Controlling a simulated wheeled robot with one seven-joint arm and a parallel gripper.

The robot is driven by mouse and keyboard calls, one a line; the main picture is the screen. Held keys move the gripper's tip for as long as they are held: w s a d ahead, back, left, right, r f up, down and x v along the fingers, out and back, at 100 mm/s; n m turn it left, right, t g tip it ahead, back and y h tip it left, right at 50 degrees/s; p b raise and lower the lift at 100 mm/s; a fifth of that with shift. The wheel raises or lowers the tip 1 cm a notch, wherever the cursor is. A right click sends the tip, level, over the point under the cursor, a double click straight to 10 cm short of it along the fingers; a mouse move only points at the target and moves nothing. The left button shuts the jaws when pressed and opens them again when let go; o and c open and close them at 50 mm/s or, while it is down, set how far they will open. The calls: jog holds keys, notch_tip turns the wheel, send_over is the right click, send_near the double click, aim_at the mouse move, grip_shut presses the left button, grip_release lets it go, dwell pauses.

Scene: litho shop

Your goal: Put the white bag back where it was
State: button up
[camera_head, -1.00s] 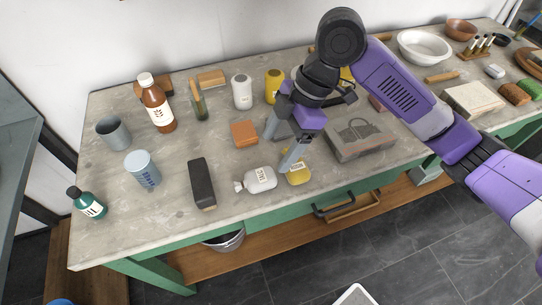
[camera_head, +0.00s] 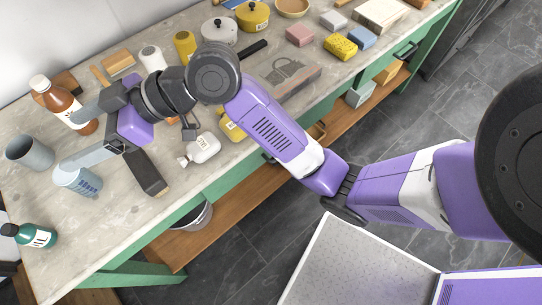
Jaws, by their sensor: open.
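The small white bag (camera_head: 204,147) with a dark-lettered label lies on its side near the front edge of the stone-topped bench (camera_head: 122,222). A yellow labelled bag (camera_head: 231,128) lies just right of it, and a black block (camera_head: 148,172) is to its left. My gripper (camera_head: 72,141) is open with its fingers spread, pointing left. It is above the left part of the bench, well left of the white bag and apart from it. One finger overlaps the blue-white can (camera_head: 77,181) in view; I cannot tell whether they touch. Nothing shows between the fingers.
A brown bottle (camera_head: 58,102), a grey cup (camera_head: 31,151) and a green bottle (camera_head: 30,235) stand around my gripper.

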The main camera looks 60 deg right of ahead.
jog(key=s+f+m+t+h, duration=0.2)
jog(key=m, duration=0.1)
jog(key=s+d+f+m+t+h, duration=0.1)
jog(key=s+f+m+t, duration=0.1)
jog(key=f+m, duration=0.1)
jog(key=s+f+m+t+h, duration=0.1)
jog(key=s+f+m+h, duration=0.1)
jog(key=m, duration=0.2)
jog(key=shift+s+d+f+m+t+h, duration=0.15)
jog(key=shift+s+m+t+h, duration=0.15)
jog(key=shift+s+t, duration=0.1)
jog(key=s+d+f+m+g+h, duration=0.1)
jog(key=s+d+f+h, duration=0.25)
jog(key=s, duration=0.65)
jog(key=s+d+f+h, duration=0.2)
jog(key=s+d+f, duration=0.25)
jog(key=s, duration=0.55)
jog(key=s+d+r+n, duration=0.3)
jog(key=s+d, duration=0.1)
jog(key=s, duration=0.4)
jog(key=shift+s+d+r, duration=0.2)
jog(key=shift+s, duration=0.05)
